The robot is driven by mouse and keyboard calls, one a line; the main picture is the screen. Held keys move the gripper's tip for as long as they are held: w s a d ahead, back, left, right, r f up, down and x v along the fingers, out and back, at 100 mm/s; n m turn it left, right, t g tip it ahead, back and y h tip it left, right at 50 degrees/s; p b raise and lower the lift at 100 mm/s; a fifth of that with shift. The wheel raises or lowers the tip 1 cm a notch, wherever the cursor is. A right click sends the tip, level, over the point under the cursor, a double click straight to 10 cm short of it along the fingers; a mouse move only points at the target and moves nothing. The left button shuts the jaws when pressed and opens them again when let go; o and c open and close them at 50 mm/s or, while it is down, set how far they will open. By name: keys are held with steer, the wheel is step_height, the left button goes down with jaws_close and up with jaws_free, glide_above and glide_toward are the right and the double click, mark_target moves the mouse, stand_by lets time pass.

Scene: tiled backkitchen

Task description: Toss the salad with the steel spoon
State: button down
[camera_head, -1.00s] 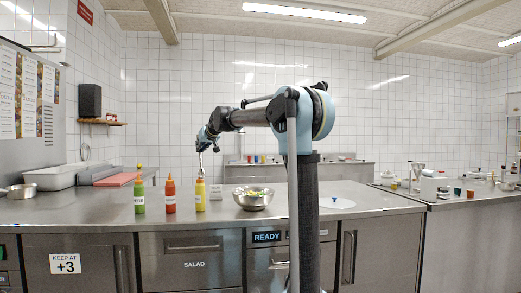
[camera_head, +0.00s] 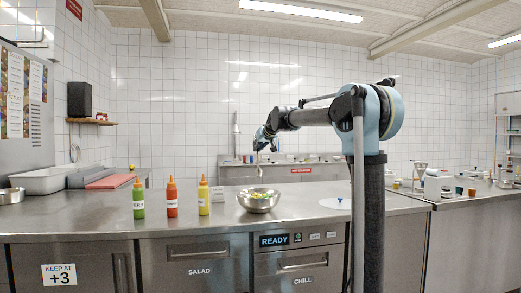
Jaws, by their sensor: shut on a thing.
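A steel bowl (camera_head: 258,207) with green and yellow salad (camera_head: 259,194) in it stands on the steel counter, right of the sauce bottles. My gripper (camera_head: 262,148) is above the bowl, small in the view, pointing down. It is shut on a thin, light object hanging down, which looks like the steel spoon (camera_head: 259,170). The spoon's lower end is above the salad, near the bowl's far rim; I cannot tell whether it touches anything. The fingers are too small to see clearly.
Green (camera_head: 139,199), red (camera_head: 172,199) and yellow (camera_head: 203,197) squeeze bottles stand left of the bowl. A white disc (camera_head: 338,203) lies to its right. Red boards (camera_head: 110,181) and a white tub (camera_head: 48,179) are at the back left. The counter's front strip is clear.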

mark_target(258, 173)
steer(key=shift+f, duration=0.15)
steer(key=shift+f, duration=6.95)
steer(key=shift+w+a, duration=0.1)
